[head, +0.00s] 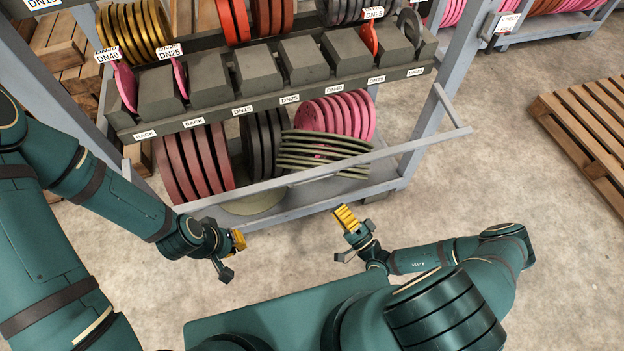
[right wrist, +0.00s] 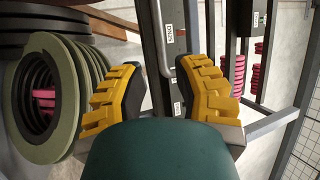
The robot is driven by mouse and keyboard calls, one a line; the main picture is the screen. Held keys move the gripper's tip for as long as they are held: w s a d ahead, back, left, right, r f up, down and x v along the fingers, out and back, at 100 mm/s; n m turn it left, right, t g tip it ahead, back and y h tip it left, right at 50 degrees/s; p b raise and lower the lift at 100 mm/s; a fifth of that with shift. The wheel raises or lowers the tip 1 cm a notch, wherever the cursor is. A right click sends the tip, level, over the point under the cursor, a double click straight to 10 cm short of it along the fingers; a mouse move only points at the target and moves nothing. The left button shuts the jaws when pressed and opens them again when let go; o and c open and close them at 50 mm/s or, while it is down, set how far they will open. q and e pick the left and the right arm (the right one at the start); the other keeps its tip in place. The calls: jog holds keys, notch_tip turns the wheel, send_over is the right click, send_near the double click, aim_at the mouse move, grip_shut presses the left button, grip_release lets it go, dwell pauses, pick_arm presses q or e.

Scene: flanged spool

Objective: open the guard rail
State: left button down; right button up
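The guard rail (head: 420,143) is a thin grey bar slanting across the front of the rack's lowest shelf. Its right end sticks out past the right upright; its left end is near my left forearm. My left gripper (head: 232,257) is in front of the rack's lower left, below the rail, with fingers apart and empty. My right gripper (head: 344,238) is in front of the shelf's middle, below and apart from the rail, with yellow pads spread and nothing between them. It also shows open in the right wrist view (right wrist: 160,97), where I cannot tell the rail for sure.
Behind the rail stand dark red discs (head: 193,165), pink discs (head: 345,112) and tilted olive rings (head: 325,150). The labelled middle shelf (head: 262,103) is above. A wooden pallet (head: 590,125) lies at right. The floor between rack and pallet is clear.

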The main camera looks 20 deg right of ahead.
jog(key=b+x, duration=0.1)
jog(key=x, duration=1.1)
jog(key=shift+o, duration=0.4)
grip_shut()
